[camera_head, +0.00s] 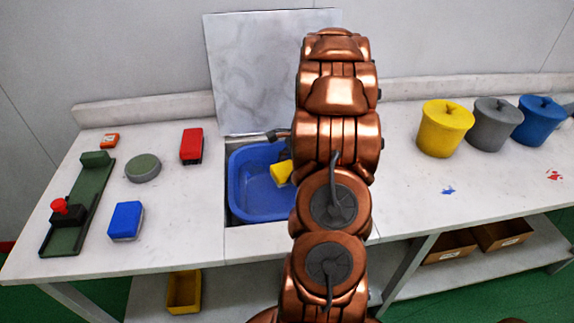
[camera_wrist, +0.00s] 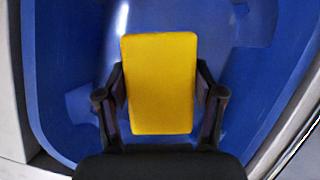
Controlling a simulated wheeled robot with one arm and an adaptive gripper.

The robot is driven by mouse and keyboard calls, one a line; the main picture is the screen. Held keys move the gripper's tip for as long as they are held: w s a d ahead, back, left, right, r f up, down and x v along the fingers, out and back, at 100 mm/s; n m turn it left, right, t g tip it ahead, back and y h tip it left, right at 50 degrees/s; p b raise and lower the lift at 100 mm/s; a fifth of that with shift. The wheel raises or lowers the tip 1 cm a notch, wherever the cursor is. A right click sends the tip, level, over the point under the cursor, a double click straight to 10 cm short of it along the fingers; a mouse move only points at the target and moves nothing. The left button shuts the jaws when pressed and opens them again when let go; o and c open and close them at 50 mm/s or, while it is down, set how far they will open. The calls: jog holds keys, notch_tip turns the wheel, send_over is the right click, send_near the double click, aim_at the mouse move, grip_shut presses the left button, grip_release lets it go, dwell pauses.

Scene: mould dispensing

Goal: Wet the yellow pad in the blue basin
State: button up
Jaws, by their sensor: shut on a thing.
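The blue basin (camera_head: 250,192) is set into the worktop, and my copper arm hides its right part in the head view. The yellow pad (camera_head: 281,172) shows inside the basin's outline, beside my arm. In the wrist view the yellow pad (camera_wrist: 160,84) sits between the two dark fingers of my gripper (camera_wrist: 161,95), which is shut on its sides. The blue basin (camera_wrist: 65,60) fills the background behind the pad. I cannot tell whether the pad touches the basin floor or any water. My gripper is hidden behind the arm in the head view.
A grey faucet (camera_head: 277,134) stands at the basin's back edge. Left on the worktop are a blue block (camera_head: 126,221), a red block (camera_head: 191,146), a round grey-green disc (camera_head: 143,168) and a green fixture (camera_head: 90,205). Yellow (camera_head: 444,128), grey and blue lidded pots stand right.

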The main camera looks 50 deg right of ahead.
aim_at(281, 169)
jog(key=shift+f+b, duration=0.35)
jog(key=shift+f, duration=1.85)
jog(key=shift+r, duration=0.1)
jog(key=shift+r+p, duration=2.05)
jog(key=shift+r, duration=2.7)
jog(key=shift+r+p, duration=0.85)
jog(key=shift+r, duration=1.15)
